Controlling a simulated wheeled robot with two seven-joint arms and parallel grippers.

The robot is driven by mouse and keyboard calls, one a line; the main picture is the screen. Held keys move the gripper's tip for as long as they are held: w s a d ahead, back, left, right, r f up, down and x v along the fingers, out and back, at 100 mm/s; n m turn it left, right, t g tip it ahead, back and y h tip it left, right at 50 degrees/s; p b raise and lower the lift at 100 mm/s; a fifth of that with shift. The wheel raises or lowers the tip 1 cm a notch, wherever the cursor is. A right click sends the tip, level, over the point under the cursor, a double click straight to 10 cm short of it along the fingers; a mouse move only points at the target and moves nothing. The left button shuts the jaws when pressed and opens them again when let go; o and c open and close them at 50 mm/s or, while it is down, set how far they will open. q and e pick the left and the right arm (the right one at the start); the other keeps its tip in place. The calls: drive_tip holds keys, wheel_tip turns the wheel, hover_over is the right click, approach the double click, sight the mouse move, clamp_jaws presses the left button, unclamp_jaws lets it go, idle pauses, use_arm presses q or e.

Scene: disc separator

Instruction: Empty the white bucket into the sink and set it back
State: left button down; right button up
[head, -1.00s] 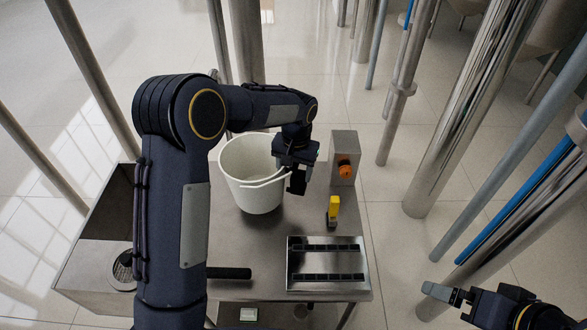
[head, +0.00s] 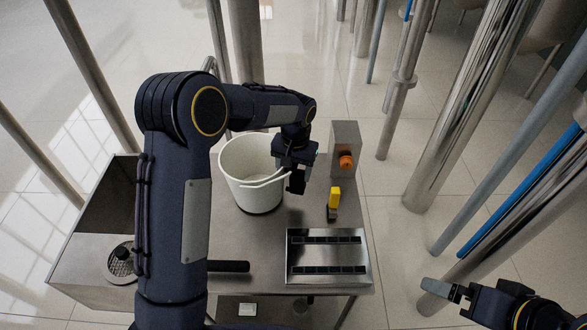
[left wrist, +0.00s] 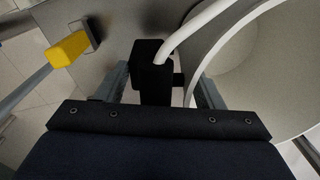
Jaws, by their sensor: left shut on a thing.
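The white bucket (head: 255,180) is upright over the steel table (head: 225,295), with a dark band under its base; I cannot tell for sure whether it is lifted clear. My left gripper (head: 296,182) is shut on the bucket handle's black grip at the bucket's right side. In the left wrist view the black grip (left wrist: 152,75) is between my fingers, and the white handle (left wrist: 185,38) runs from it beside the bucket (left wrist: 275,70). No contents show inside. The sink (head: 75,292) with its round drain is at the left, partly behind my left arm. My right gripper (head: 441,290) is off to the right.
A steel box with an orange knob (head: 346,160) and a yellow-handled tool (head: 334,202) stand right of the bucket. A slotted metal tray (head: 328,255) is at the table's front right. Steel pipes (head: 455,110) rise beyond the right side.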

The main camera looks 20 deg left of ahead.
use_arm(q)
drive_tip(key=shift+f+b, duration=0.3)
drive_tip(key=shift+f, duration=0.15)
drive_tip(key=shift+c, duration=1.4)
unclamp_jaws()
wheel_tip(320, 180, up, 9)
drive_tip(key=p, duration=0.6)
drive_tip(key=shift+d+r+p, duration=0.1)
drive_tip(key=shift+d+p, duration=0.05)
drive_tip(key=shift+p, duration=0.15)
